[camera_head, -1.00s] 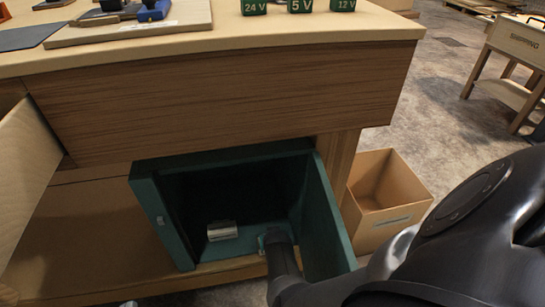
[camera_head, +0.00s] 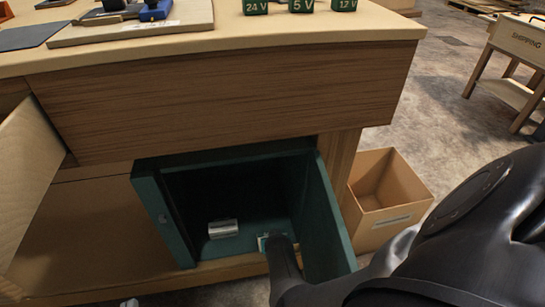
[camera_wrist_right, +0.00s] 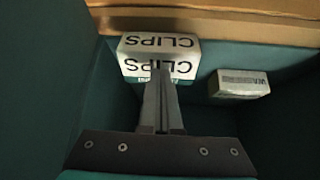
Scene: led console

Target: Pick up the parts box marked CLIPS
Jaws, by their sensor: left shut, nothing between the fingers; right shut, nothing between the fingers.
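The parts box marked CLIPS (camera_wrist_right: 159,49) lies inside the green cabinet (camera_head: 165,215), its lettering upside down in the right wrist view. My right gripper (camera_wrist_right: 160,75) is shut and empty; its fingers overlap the lower middle of the box in that view, and I cannot tell if they touch it. In the head view my right arm reaches into the cabinet and hides most of the box; a pale sliver of the box (camera_head: 263,243) shows beside it. Only a small pale tip of my left gripper (camera_head: 130,303) shows at the bottom edge, apart from the box.
A second pale box (camera_head: 223,229) lies in the cabinet, left of my right arm. The cabinet's open door (camera_head: 326,225) stands close on the arm's right. The wooden bench (camera_head: 230,100) overhangs the cabinet. A cardboard bin (camera_head: 385,195) stands on the floor to the right.

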